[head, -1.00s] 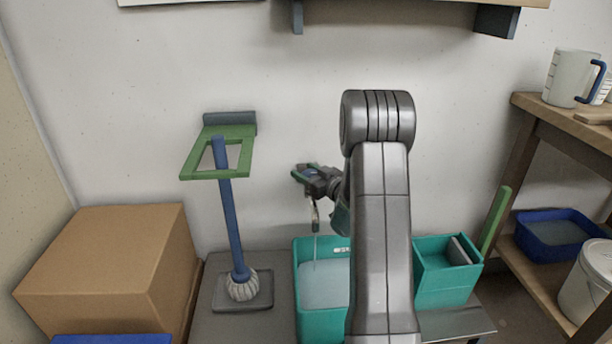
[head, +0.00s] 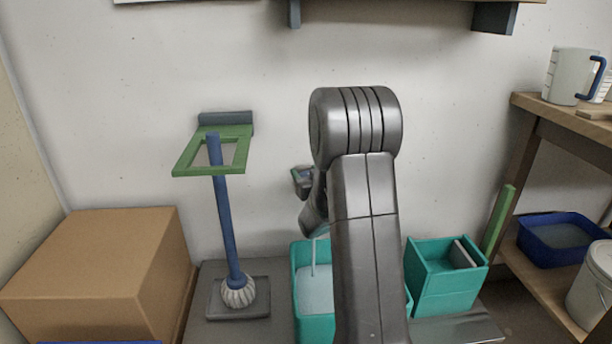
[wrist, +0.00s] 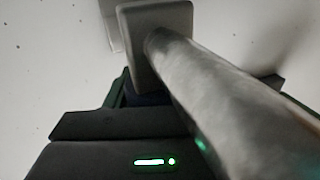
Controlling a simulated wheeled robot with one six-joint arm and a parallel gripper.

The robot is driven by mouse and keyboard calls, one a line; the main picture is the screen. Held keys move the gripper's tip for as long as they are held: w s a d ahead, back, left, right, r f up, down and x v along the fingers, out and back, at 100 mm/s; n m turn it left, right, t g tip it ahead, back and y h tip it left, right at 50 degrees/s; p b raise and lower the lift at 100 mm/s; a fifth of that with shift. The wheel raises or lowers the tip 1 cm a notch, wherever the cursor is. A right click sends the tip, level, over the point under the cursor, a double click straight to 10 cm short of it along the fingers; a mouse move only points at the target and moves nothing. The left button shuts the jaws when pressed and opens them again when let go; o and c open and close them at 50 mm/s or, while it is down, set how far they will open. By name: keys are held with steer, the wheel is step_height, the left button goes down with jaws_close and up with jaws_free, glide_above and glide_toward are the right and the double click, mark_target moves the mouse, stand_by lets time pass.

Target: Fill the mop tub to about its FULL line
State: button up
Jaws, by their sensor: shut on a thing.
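The teal mop tub (head: 317,329) stands on a low grey surface, partly hidden behind my arm. Pale water (head: 315,293) lies in it below the rim. I cannot make out a FULL line. My gripper (head: 302,182) shows only in part at the arm's left edge. In the wrist view, its dark jaws are shut around a dark blue piece (wrist: 146,98), mostly hidden. A thick grey pipe-like part (wrist: 215,85) runs past the jaws from a square plate (wrist: 155,15) at the wall.
A teal box with a grey insert (head: 445,280) stands right of the tub. A blue-handled mop (head: 226,230) and a cardboard box (head: 95,265) are at left. A wooden shelf (head: 565,130) at right holds a measuring jug (head: 570,76), a blue basin (head: 560,245) and a white bucket (head: 592,285).

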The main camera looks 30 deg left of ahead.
steer(key=o, duration=1)
steer(key=shift+c, duration=0.2)
steer(key=p+v, duration=0.2)
steer(key=v, duration=1.2)
steer(key=shift+p, duration=0.3)
